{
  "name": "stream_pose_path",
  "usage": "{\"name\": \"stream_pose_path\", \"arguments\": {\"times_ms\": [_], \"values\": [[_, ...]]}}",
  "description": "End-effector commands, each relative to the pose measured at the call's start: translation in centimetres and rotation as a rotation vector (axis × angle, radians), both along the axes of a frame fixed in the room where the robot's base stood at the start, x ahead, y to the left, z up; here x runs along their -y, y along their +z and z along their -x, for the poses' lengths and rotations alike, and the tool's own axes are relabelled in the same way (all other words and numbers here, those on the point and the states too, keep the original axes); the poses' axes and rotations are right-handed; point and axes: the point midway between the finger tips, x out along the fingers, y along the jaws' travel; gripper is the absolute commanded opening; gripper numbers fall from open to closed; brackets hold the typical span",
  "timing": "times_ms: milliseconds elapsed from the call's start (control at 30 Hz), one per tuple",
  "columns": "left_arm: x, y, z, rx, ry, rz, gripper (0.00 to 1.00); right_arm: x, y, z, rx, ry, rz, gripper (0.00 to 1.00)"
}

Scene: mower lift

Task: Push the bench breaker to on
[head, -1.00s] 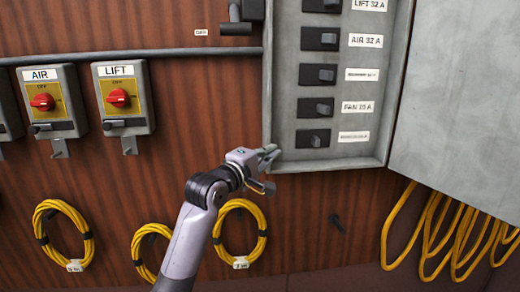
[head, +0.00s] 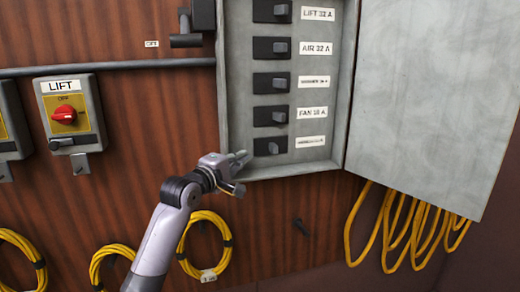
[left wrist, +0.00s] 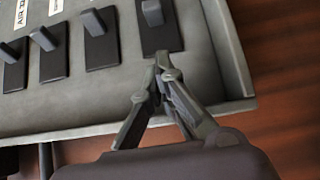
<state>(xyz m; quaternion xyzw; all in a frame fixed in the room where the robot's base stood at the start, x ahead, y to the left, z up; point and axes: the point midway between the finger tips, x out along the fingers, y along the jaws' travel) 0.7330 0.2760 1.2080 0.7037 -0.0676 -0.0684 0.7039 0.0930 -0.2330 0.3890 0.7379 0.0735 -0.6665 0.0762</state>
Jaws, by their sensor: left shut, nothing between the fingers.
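The open grey breaker panel (head: 228,95) holds a column of black breakers with grey toggles. The bottom breaker (head: 270,147) has a label (head: 310,141) too blurred to read, so I cannot confirm which one is the bench breaker. Its toggle sits nearer the middle of its plate than the toggles above. My left gripper (head: 241,158) is shut and empty, at the panel's lower left corner, just left of and below the bottom breaker. In the left wrist view its closed fingertips (left wrist: 163,66) are near that breaker's plate (left wrist: 160,38); contact is not clear. My right gripper is out of view.
The panel door (head: 425,105) stands open on the right. A LIFT switch box (head: 70,115) with a red knob is on the wood wall at left. Yellow cable coils (head: 205,245) hang below, and more yellow loops (head: 405,235) hang under the door.

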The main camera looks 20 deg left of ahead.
Motion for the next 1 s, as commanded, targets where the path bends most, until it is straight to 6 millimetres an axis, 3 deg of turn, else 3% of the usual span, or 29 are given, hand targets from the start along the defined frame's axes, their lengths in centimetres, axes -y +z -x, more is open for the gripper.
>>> {"name": "stream_pose_path", "arguments": {"times_ms": [200, 400, 1000], "values": [[0.7, 0.3, -3.7, 0.000, 0.001, -0.001, 0.00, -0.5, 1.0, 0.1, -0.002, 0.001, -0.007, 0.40], [3.2, 0.2, -5.1, 0.000, -0.001, 0.000, 0.00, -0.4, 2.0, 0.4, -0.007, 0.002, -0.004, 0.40], [3.9, 0.1, -5.8, 0.001, 0.006, 0.000, 0.00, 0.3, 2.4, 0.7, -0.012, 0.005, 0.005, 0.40]]}}
